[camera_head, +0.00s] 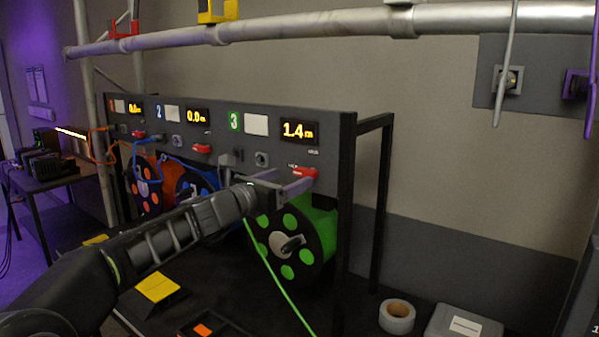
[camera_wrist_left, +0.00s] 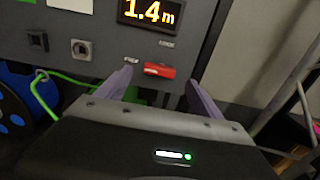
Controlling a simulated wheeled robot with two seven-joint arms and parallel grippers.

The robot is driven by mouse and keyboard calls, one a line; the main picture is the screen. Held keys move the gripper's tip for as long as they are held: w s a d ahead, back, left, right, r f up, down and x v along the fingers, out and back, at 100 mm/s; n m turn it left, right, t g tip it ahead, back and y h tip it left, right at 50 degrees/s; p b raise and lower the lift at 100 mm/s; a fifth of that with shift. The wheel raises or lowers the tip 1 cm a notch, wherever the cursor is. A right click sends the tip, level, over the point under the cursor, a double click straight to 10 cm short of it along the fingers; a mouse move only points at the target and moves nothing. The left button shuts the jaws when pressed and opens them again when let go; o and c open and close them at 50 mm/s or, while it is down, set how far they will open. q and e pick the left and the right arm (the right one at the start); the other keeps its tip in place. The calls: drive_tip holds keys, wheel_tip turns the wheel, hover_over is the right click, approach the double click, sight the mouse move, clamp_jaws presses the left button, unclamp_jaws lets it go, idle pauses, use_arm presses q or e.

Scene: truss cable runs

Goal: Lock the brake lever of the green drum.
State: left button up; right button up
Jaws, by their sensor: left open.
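The green drum (camera_head: 322,232) hangs under panel number 3, with a green cable running down from it. Its red brake lever (camera_head: 305,173) lies roughly level on the panel below the 1.4 m display. Two small labels sit above and left of the lever, too small to read surely. My left gripper (camera_head: 297,182) is open in front of the panel, close to the lever. In the left wrist view the red lever (camera_wrist_left: 159,70) shows between the two spread fingers, apart from both. I cannot tell how deep the gap is. My right gripper is not in view.
Orange (camera_head: 146,184) and blue (camera_head: 190,187) drums stand to the left, with red levers above them. A black frame post (camera_head: 345,205) rises just right of the lever. A tape roll (camera_head: 397,315) and a grey box (camera_head: 463,322) lie at lower right.

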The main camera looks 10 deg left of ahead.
sight(303, 172)
use_arm(q)
drive_tip(key=p+x, duration=0.1)
drive_tip(key=x, duration=0.4)
drive_tip(key=shift+w+p, duration=0.15)
drive_tip(key=shift+p, duration=0.2)
drive_tip(key=c, duration=1.4)
